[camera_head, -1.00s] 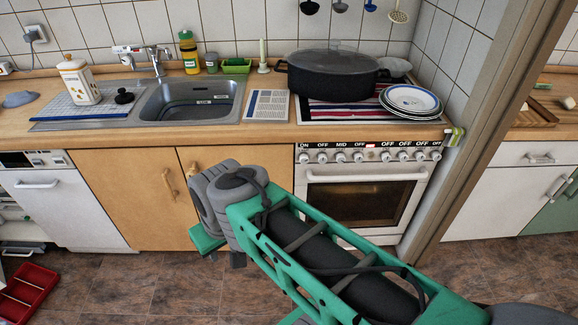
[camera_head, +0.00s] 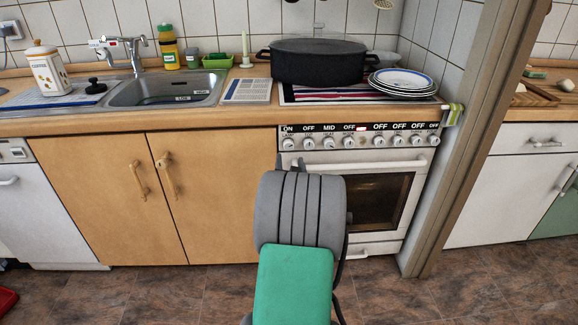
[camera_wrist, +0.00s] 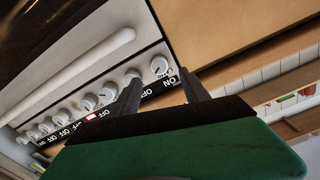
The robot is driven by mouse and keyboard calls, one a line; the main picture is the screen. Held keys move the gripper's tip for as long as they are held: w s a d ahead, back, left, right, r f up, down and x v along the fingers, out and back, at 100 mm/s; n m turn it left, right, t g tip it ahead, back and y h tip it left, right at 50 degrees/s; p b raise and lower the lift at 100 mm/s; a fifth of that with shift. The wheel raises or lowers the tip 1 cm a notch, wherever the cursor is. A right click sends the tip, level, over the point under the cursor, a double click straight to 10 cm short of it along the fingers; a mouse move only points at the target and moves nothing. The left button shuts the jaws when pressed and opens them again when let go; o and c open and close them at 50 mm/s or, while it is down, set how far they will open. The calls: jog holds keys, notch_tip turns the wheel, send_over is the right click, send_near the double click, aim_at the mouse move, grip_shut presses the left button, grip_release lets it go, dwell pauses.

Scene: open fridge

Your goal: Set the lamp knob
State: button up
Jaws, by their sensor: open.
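The lamp knob (camera_head: 288,144) is the leftmost round knob on the stove's control panel, with "ON" shown above it. In the wrist view the lamp knob (camera_wrist: 160,67) sits beside the "ON" label, at the right end of the row. My gripper (camera_wrist: 162,79) is open, its two dark fingers apart and pointing at the panel. In that view the knob appears between and beyond the fingertips, with nothing held. In the head view my arm hides most of the gripper, just below the panel's left end.
Several similar knobs (camera_head: 362,141) line the panel to the right. The oven door handle (camera_head: 365,167) runs just below them. A black pot (camera_head: 318,62) and stacked plates (camera_head: 402,82) stand on top. Wooden cabinet doors (camera_head: 215,190) lie to the left.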

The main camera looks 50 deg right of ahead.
aim_at(289, 146)
jog(key=x, duration=0.7)
jog(key=shift+w+d+r, duration=0.1)
jog(key=shift+d+r, duration=0.1)
jog(key=shift+d, duration=0.2)
grip_shut()
